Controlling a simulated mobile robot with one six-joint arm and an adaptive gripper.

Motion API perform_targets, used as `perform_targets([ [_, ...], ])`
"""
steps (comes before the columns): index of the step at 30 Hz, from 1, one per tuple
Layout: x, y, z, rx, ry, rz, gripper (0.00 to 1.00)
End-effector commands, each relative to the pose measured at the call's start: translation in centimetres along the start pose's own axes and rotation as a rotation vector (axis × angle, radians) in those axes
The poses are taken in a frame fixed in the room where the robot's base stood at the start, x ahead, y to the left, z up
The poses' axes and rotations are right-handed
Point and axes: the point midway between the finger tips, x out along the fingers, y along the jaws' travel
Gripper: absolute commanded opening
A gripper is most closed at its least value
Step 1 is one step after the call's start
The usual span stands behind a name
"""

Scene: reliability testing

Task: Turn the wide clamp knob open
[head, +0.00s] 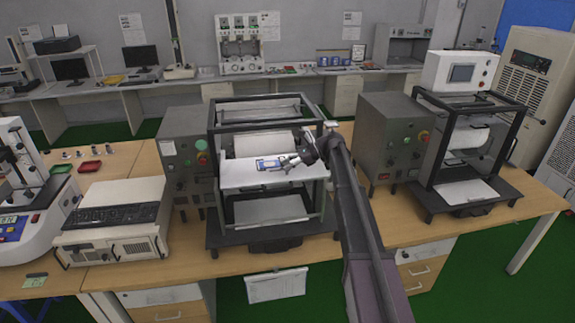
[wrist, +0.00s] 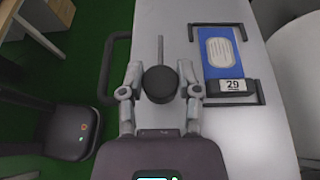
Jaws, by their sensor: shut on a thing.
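The wide clamp knob (wrist: 160,84) is a round dark knob in the wrist view, with a thin grey rod beyond it. My gripper (wrist: 160,88) has a finger on each side of the knob and is shut on it. In the head view my gripper (head: 300,157) is over the white plate (head: 235,175) of the middle machine, and the knob cannot be made out there. The knob sits beside a blue sample holder (wrist: 222,50) with a label reading 29, which lies on the white plate.
A dark frame (head: 212,140) surrounds the plate, and a grey control box (head: 185,150) stands to its left. A similar machine (head: 470,150) stands at right. A black handle (wrist: 112,65) lies left of my gripper. Green floor shows beyond the bench.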

Motion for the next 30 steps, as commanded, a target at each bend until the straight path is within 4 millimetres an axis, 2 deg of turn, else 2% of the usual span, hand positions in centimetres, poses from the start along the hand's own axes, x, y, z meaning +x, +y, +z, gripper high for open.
perform_targets([
  [1,0.07,0.12,-0.06,0.0,0.003,0.003,0.0],
  [2,0.07,0.12,-0.06,0.0,0.003,0.003,0.49],
  [3,0.08,0.12,-0.06,0.0,0.003,0.002,0.61],
  [5,0.07,0.1,-0.05,0.0,0.003,0.002,0.79],
  [20,0.02,0.08,-0.02,0.003,0.001,-0.007,0.79],
  [30,0.05,0.32,0.0,0.044,0.0,-0.107,0.79],
])
